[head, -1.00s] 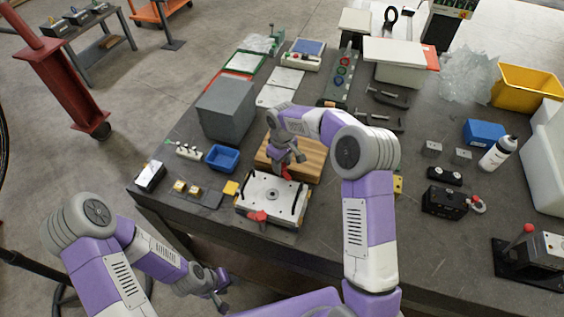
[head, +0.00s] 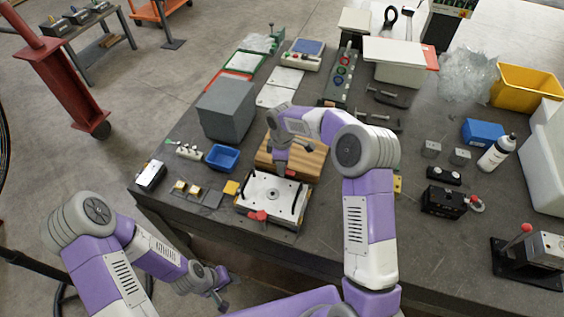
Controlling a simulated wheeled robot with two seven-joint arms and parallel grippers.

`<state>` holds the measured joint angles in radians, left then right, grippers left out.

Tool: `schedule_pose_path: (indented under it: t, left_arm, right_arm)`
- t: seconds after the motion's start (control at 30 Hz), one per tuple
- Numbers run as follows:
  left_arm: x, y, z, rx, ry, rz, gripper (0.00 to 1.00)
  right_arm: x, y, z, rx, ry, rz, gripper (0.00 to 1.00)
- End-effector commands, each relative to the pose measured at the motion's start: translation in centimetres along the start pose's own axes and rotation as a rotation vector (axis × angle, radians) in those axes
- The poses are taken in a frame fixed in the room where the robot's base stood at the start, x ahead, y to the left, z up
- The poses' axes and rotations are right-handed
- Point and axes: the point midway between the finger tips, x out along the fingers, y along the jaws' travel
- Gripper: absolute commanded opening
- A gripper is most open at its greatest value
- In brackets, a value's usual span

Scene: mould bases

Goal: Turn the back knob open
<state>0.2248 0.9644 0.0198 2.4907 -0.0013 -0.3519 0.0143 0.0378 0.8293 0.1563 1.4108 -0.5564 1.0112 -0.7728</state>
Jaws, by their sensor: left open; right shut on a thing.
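The mould base (head: 264,208) is a flat light plate with dark handles on its sides and a round centre hole, lying near the table's front edge. A red front knob (head: 257,216) shows on its near side. The red back knob (head: 289,174) shows only in part at its far side, under my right gripper. My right gripper (head: 282,168) points down at the back edge and is shut on the back knob; its fingertips are small and partly hidden. My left gripper (head: 226,296) is open and empty, low in front of the table, away from the mould base.
A wooden block (head: 305,160) lies just behind the mould base. A blue tray (head: 222,157) and a grey box (head: 226,108) stand to the left. The table right of my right arm has some free room.

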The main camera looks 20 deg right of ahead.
Motion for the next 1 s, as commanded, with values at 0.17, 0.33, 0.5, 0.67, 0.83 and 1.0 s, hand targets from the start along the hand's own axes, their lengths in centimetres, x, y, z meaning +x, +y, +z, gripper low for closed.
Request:
schedule_pose_path:
  t: [0.17, 0.33, 0.5, 0.67, 0.83, 1.0]
  left_arm:
    - [0.0, 0.0, 0.0, 0.000, 0.000, 0.000, 0.43]
    - [0.0, 0.0, 0.0, 0.000, 0.000, 0.000, 0.43]
    - [0.0, 0.0, 0.0, 0.000, 0.000, 0.000, 0.43]
    - [0.0, 0.0, 0.0, 0.000, 0.000, 0.000, 0.43]
    - [0.0, 0.0, 0.0, 0.000, 0.000, 0.000, 0.43]
    - [0.1, 0.0, 0.0, 0.000, 0.000, 0.000, 0.43]
  right_arm:
    - [-0.2, 0.2, 0.0, -0.005, 0.003, 0.006, 0.09]
    - [-0.2, 0.2, 0.0, -0.005, 0.003, 0.006, 0.09]
    - [-0.2, 0.2, 0.0, -0.005, 0.003, 0.006, 0.53]
    - [-0.1, 0.1, 0.0, -0.005, 0.002, 0.004, 0.65]
    - [-0.1, 0.1, 0.0, -0.005, 0.001, 0.002, 0.65]
    - [-1.4, 0.1, -0.1, -0.005, 0.003, 0.005, 0.65]
